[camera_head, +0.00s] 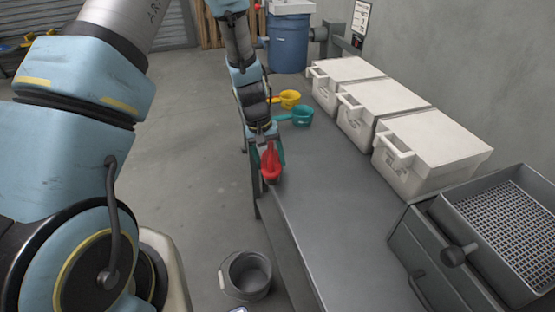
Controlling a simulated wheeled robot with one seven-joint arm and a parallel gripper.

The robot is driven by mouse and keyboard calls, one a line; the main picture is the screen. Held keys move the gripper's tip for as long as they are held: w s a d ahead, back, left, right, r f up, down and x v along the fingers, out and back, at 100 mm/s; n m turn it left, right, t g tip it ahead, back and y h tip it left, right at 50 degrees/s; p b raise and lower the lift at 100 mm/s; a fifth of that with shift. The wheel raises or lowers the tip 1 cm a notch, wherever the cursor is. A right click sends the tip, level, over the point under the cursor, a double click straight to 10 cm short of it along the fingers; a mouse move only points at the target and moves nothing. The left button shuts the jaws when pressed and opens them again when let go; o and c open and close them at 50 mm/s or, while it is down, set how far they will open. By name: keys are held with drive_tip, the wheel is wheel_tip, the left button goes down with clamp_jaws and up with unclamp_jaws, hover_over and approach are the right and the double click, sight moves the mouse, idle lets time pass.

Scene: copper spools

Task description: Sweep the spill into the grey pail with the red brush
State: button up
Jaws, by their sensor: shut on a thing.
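My gripper (268,142) is at the bench's left edge, shut on a red tool (271,165) that hangs down below the fingers. The tool looks more like a scoop with a rounded end than a brush, and I can make out no bristles. The grey pail (236,291) stands upright on the floor at the bottom middle, left of the bench and well below and nearer than my gripper. Its mouth is open, and its inside looks dark and empty. I cannot make out any spill in this view.
A long grey bench (330,205) runs along the right. A yellow scoop (290,98) and a teal scoop (303,116) lie on it beyond my gripper.

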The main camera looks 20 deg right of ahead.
drive_tip(key=shift+w+a, duration=0.15)
drive_tip(key=shift+a, duration=0.55)
drive_tip(key=shift+r+p, duration=1.55)
drive_tip(key=shift+r, duration=0.85)
drive_tip(key=shift+a, duration=0.1)
